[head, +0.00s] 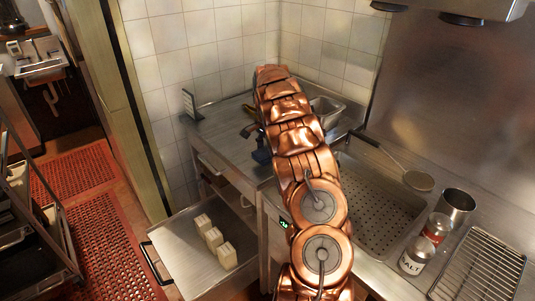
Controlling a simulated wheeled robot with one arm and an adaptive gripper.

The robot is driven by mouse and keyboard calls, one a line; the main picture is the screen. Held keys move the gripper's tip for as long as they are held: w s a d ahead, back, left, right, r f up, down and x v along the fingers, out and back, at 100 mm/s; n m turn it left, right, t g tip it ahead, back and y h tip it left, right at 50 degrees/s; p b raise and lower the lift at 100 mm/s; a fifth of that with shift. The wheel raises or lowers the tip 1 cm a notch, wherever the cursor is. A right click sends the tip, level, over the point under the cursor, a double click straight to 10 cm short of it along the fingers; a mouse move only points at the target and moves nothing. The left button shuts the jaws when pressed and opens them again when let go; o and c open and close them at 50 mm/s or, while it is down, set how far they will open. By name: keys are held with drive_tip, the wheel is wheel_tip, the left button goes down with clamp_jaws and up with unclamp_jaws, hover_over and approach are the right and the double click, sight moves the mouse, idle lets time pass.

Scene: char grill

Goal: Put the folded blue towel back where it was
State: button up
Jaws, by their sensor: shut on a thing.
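My gripper (254,133) is over the steel counter at the back, left of my copper arm, which hides much of it. A small patch of dark blue, the folded blue towel (262,155), shows just below the gripper at the arm's left edge. The gripper is shut on the towel. The rest of the towel is hidden behind my arm, and I cannot tell whether it touches the counter (215,130).
An open drawer (180,255) at lower left holds three pale blocks (214,239).

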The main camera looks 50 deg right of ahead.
sight(267, 151)
drive_tip(key=shift+f+p, duration=0.3)
drive_tip(key=shift+f, duration=0.7)
drive_tip(key=shift+f, duration=0.1)
drive_tip(key=o, duration=1)
wheel_tip(267, 151, up, 11)
drive_tip(key=b, duration=0.3)
drive_tip(key=shift+w+b, duration=0.1)
drive_tip(key=shift+b, duration=0.3)
drive_tip(key=shift+r, duration=0.6)
drive_tip(key=shift+a, duration=0.1)
